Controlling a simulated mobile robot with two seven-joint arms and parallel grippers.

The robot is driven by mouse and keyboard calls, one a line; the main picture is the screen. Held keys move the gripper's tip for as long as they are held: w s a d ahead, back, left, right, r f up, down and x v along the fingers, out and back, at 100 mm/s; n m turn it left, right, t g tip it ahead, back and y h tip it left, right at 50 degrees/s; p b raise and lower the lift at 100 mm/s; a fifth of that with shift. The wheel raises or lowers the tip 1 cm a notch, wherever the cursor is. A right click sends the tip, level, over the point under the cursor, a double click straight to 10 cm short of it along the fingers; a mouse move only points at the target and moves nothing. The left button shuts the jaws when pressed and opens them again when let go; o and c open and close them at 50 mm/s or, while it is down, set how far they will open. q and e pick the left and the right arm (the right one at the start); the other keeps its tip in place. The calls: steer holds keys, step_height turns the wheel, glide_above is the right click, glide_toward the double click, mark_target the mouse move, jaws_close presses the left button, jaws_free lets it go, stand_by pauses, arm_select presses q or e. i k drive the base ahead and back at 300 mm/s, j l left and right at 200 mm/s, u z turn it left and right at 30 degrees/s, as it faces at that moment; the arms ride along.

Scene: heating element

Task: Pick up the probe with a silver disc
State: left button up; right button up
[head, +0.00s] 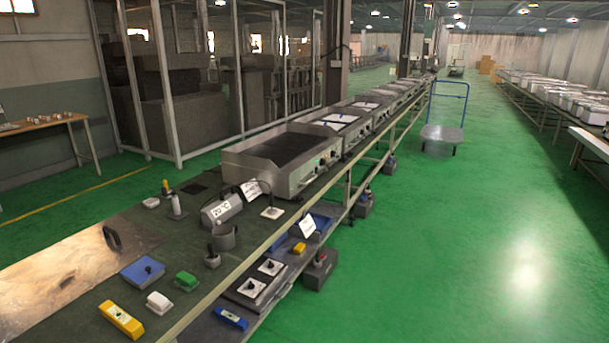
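Neither of my grippers is in view. I cannot clearly make out a silver disc. Small tool-like items stand on the dark bench (100,215) at left. One is a grey upright piece with a thin stem (176,206). Another is a small grey piece with a dark top (212,259), beside a grey cup (224,238). Which of these is the probe, I cannot tell.
A blue box (136,275), green block (186,281), white block (158,303) and yellow tool (121,319) lie along the bench's near edge. A metal griddle unit (282,160) stands farther back. A rail (245,265) borders the bench; green floor (450,260) is open at right.

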mark_target(272, 211)
steer(key=i, duration=1.4)
steer(key=i+l+u, duration=0.1)
steer(key=i, duration=1.3)
steer(key=i+u, duration=0.15)
steer(key=i, duration=0.25)
steer(key=i+l+u, duration=0.15)
steer(key=i, duration=0.2)
